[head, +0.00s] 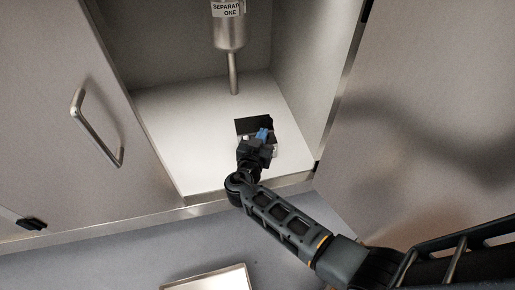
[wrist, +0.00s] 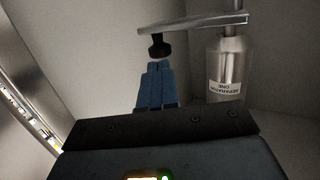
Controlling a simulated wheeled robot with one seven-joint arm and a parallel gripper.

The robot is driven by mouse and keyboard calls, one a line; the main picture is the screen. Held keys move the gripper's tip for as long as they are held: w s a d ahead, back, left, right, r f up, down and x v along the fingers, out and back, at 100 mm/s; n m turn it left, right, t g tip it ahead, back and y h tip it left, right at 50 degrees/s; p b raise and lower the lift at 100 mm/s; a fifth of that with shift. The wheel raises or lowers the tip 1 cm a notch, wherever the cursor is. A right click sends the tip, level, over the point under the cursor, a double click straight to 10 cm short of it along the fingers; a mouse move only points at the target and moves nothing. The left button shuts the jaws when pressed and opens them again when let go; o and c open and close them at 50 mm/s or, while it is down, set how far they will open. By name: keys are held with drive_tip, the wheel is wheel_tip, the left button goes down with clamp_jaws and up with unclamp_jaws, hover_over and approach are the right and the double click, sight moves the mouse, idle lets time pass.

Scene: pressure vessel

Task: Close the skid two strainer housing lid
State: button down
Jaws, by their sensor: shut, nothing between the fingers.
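No label for skid two or a strainer shows, so I cannot tell for certain which thing is the strainer housing lid. In the head view my gripper (head: 262,134) is inside an open cabinet, low over its white floor, beside a dark square patch (head: 246,125) that it partly covers. In the wrist view my gripper's blue fingers (wrist: 157,67) are together with nothing between them. Their tips point at a black knob (wrist: 160,48) by a flat metal bar (wrist: 195,24). I cannot tell whether they touch the knob.
A steel vessel (head: 229,33) labelled SEPARATOR ONE stands over a thin pipe at the cabinet's back; it also shows in the wrist view (wrist: 226,62). A door with a handle (head: 97,128) stands at left, a large panel (head: 430,110) at right. The white cabinet floor (head: 180,125) is clear at left.

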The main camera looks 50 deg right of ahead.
sight(268, 124)
drive_tip(key=shift+x, duration=1.6)
drive_tip(key=shift+d+f+b, duration=0.3)
drive_tip(key=shift+d+b, duration=0.15)
drive_tip(key=shift+b, duration=0.45)
drive_tip(key=shift+w+d+r+n+t+y+b, duration=0.15)
drive_tip(key=shift+d+r+n+t+y+b, duration=0.2)
drive_tip(key=shift+t, duration=0.25)
drive_tip(key=shift+d, duration=0.1)
drive_tip(key=shift+f, duration=0.1)
